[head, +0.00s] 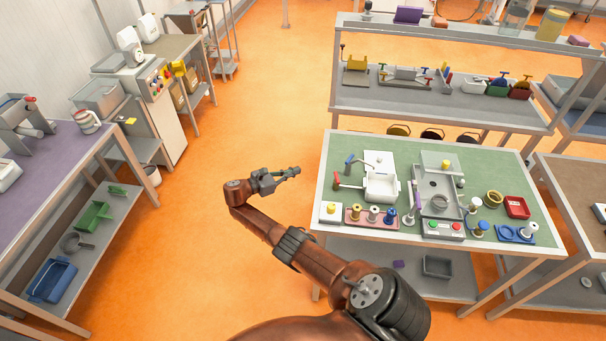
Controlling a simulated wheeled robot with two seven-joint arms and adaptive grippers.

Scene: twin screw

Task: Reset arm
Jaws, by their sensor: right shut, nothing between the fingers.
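My right gripper (288,173) is shut and empty at the end of my brown right arm (262,222). It is over the orange floor, left of the green-topped workbench (470,170), and points right toward it. It appears apart from the bench and everything on it. My left gripper is not in view.
The workbench holds a white box (381,186), a grey tray machine (437,190), a red bin (517,207) and several small spools. A shelf rack (450,95) stands behind it. A purple-topped table (40,170) is at left. Open floor lies between.

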